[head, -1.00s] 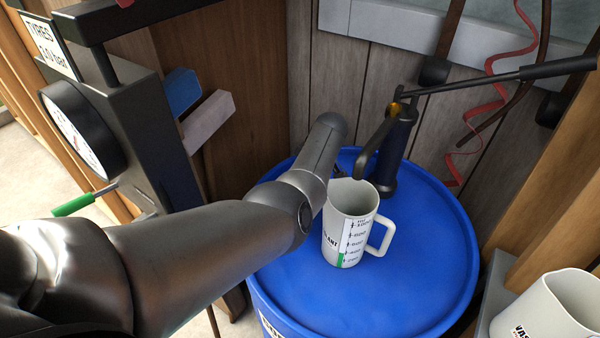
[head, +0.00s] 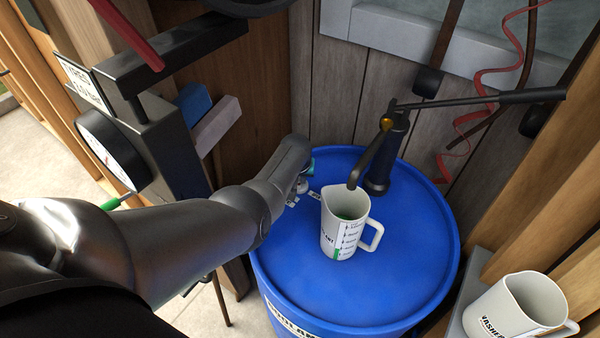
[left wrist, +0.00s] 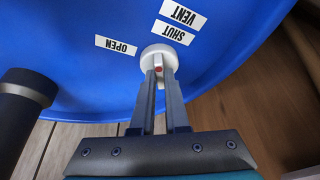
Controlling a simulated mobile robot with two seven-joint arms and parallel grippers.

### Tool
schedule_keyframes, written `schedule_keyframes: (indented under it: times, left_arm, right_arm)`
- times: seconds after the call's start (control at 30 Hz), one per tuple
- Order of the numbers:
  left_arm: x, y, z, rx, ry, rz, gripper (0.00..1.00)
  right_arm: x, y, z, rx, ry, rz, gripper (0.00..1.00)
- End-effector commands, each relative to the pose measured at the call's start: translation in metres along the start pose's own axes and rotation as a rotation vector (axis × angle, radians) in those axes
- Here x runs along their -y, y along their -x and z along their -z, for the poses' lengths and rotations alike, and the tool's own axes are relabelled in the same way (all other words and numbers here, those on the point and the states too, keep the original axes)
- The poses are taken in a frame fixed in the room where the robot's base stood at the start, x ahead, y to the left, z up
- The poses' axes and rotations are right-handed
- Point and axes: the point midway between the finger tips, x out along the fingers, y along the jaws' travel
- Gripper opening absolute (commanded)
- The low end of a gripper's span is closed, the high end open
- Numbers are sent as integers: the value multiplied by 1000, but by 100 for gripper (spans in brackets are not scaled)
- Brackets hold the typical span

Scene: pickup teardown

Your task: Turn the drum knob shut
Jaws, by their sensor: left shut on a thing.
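The drum knob (left wrist: 159,54) is a white round knob on top of the blue drum (head: 390,285). It carries a small red mark on the side facing my fingers. Beside it on the drum top are an OPEN label (left wrist: 116,45), a SHUT label (left wrist: 174,32) and a VENT label (left wrist: 184,14). My left gripper (left wrist: 159,74) is shut on the knob. In the head view the left gripper (head: 303,182) is at the drum's left rim, and my wrist mostly hides the knob. My right gripper is in neither view.
A white measuring jug (head: 343,228) with green contents stands on the drum, under the spout of a black hand pump (head: 384,155). Another jug (head: 518,308) stands at lower right. A post with a tyre gauge (head: 106,150) is at left.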

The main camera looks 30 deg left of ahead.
Motion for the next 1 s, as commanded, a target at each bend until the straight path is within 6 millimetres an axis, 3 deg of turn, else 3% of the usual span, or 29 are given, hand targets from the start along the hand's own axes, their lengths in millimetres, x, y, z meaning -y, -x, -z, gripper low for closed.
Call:
schedule_keyframes:
  times: [0.5, 1.0]
  left_arm:
    - [4, -1, 1, -1, -371, -151, 0]
    - [3, 0, 2, -1, -480, -196, 0]
  right_arm:
    - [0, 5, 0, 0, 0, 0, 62]
    - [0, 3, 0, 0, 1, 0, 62]
